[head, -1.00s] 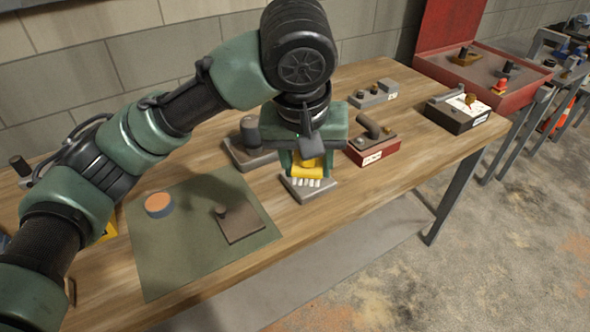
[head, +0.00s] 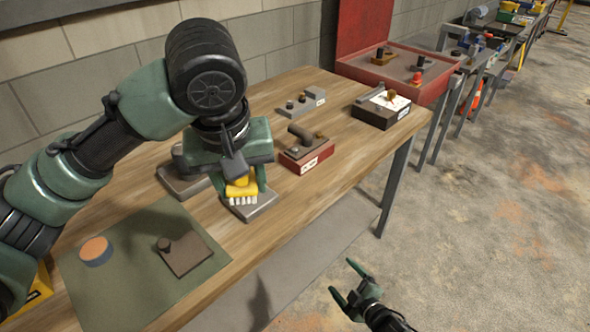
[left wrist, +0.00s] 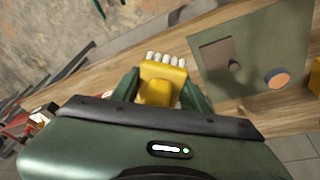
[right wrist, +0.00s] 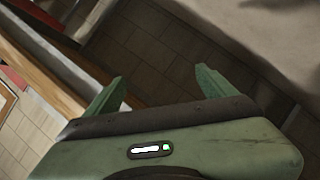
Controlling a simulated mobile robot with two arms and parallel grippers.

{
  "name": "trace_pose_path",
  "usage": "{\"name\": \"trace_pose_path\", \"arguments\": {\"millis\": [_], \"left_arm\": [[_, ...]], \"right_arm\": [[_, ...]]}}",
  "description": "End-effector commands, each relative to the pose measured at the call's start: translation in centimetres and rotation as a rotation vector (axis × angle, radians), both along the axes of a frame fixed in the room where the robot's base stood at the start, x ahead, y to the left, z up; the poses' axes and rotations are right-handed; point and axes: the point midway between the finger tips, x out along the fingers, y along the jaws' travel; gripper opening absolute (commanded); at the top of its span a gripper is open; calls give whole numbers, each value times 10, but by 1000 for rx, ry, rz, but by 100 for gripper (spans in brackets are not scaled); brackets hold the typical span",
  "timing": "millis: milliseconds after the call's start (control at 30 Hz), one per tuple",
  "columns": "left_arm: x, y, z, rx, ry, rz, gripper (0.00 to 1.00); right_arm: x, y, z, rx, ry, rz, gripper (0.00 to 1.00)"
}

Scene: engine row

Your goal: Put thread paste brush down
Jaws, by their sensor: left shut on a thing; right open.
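The thread paste brush (head: 243,190) has a yellow body and a row of white bristles. My left gripper (head: 240,188) is shut on it, over a small grey plate (head: 262,205) on the wooden bench. The bristles point down near the plate; I cannot tell whether they touch it. In the left wrist view the brush (left wrist: 164,75) sits between both fingers, its bristles beyond them. My right gripper (head: 350,288) is open and empty, off the bench's front side above the floor. In the right wrist view its fingers (right wrist: 158,90) are wide apart.
A green mat (head: 125,296) with an orange-topped round piece (head: 95,251) and a brown block (head: 187,257) lies left. A red box (head: 305,155), a grey holder (head: 300,103) and a dark box (head: 383,110) stand right. Bare wood (head: 345,135) lies between them.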

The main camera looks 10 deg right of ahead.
Motion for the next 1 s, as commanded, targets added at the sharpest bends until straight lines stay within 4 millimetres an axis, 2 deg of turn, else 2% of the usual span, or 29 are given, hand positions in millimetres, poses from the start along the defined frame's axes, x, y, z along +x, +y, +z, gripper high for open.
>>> {"name": "trace_pose_path", "arguments": {"millis": [33, 200, 333, 500, 667, 700, 800, 900, 1000], "left_arm": [[0, 0, 0, 0, 0, 0, 0], [0, 0, 0, 0, 0, 0, 0], [0, 0, 0, 0, 0, 0, 0], [0, 0, 0, 0, 0, 0, 0], [0, 0, 0, 0, 0, 0, 0], [0, 0, 0, 0, 0, 0, 0], [0, 0, 0, 0, 0, 0, 0], [0, 0, 0, 0, 0, 0, 0], [0, 0, 0, 0, 0, 0, 0]], "right_arm": [[18, 2, 28, -30, -77, 41, 85], [62, 19, 119, -146, -329, 182, 85], [81, 36, 193, -250, -533, 294, 85], [87, 64, 291, -416, -823, 448, 85], [68, 95, 380, -615, -1123, 606, 85], [59, 104, 401, -672, -1204, 649, 85], [33, 124, 445, -829, -1405, 757, 85], [2, 141, 478, -995, -1596, 864, 85], [-26, 152, 496, -1149, -1754, 960, 85]]}}
